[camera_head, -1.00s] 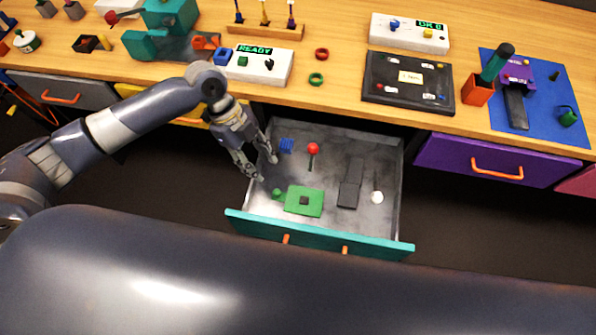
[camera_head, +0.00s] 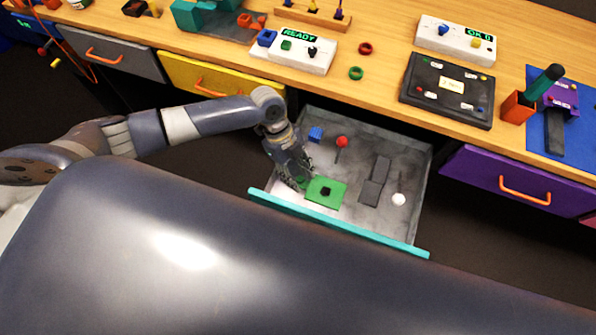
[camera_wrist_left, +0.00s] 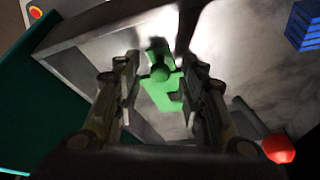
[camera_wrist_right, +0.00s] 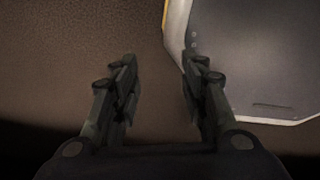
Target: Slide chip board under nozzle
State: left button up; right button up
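The chip board is a flat green plate (camera_head: 326,191) with a black square chip, lying on the floor of the open drawer. My left gripper (camera_head: 300,183) is down at its left end. In the left wrist view the left gripper (camera_wrist_left: 158,92) is open, its fingers on either side of the board's round green knob (camera_wrist_left: 160,73), with no clear contact. A teal machine (camera_head: 190,15) stands on the bench at the upper left, cut by the picture edge; I cannot make out a nozzle. My right gripper (camera_wrist_right: 160,85) is open and empty above brown floor.
The grey drawer with a teal front (camera_head: 345,226) also holds a blue block (camera_head: 316,134), a red-topped pin (camera_head: 341,142), dark plates (camera_head: 375,182) and a white ball (camera_head: 398,199). On the bench are a READY box (camera_head: 302,52) and a black panel (camera_head: 447,90).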

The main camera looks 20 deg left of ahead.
pick_arm(q)
jog(key=c, duration=0.7)
grip_shut()
jog(key=shift+d, duration=0.1)
send_near(342, 199)
jog(key=x, duration=0.5)
jog(key=shift+a+f, duration=0.15)
jog(key=shift+a, duration=0.1)
jog(key=shift+d, duration=0.3)
pick_arm(e)
jog(key=shift+s+a, duration=0.25)
jog(key=shift+s, duration=0.25)
pick_arm(q)
jog(key=o, duration=0.7)
grip_release()
jog(key=shift+d, duration=0.1)
pick_arm(e)
jog(key=shift+a, duration=0.15)
